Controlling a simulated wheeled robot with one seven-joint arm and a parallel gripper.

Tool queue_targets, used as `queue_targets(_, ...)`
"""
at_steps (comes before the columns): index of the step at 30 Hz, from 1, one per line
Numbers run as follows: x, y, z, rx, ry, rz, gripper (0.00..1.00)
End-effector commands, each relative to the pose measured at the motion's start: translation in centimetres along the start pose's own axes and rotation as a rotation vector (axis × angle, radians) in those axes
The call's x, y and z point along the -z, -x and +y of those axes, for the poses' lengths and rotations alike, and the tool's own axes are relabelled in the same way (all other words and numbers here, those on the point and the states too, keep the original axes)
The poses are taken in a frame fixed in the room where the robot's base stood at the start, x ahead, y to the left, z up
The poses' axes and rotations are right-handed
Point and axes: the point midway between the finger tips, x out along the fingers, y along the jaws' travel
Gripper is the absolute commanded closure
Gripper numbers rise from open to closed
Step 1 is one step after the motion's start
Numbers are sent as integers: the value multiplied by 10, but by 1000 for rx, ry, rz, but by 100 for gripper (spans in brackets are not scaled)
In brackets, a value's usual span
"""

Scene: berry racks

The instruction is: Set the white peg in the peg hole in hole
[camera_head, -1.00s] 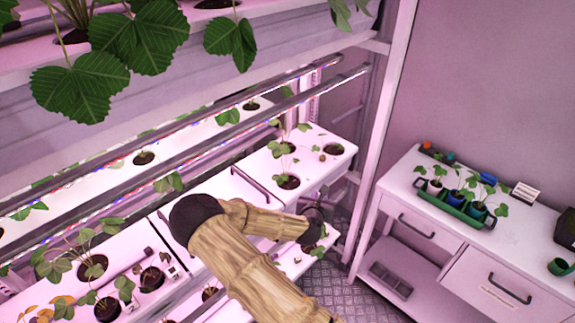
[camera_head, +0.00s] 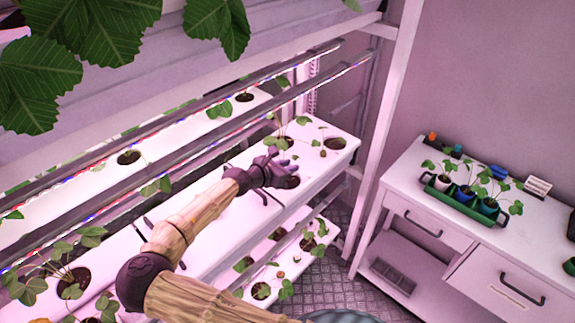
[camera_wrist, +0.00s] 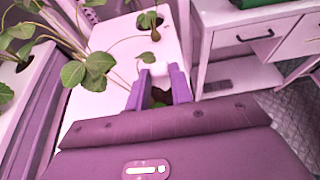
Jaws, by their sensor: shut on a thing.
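My gripper (camera_head: 281,165) is over the right end of the upper white rack shelf, close to a round dark hole (camera_head: 292,182). In the wrist view its two purple fingers (camera_wrist: 160,84) are shut on a small white piece, the white peg (camera_wrist: 159,69), which shows between the fingertips. I cannot tell whether the peg touches the shelf. Another round hole (camera_head: 335,143) lies to the right near the shelf's end; a round hole with a plant also shows ahead in the wrist view (camera_wrist: 149,20). The peg is not distinct in the head view.
Leafy plants (camera_wrist: 92,70) stand close left of my fingers. Metal light bars (camera_head: 230,125) run above the shelf. A lower shelf (camera_head: 285,262) holds several plants. A white cabinet (camera_head: 410,195) with a green planter tray (camera_head: 462,203) stands at the right.

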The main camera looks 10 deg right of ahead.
Motion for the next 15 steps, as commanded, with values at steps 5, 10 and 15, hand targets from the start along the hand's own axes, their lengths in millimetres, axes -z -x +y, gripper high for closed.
queue_targets(5, 0, 0, 0, -1, 0, 0, 100)
queue_targets(10, 4, -2, 0, -1, 1, -1, 100)
queue_targets(15, 13, -6, 0, -1, 2, -2, 100)
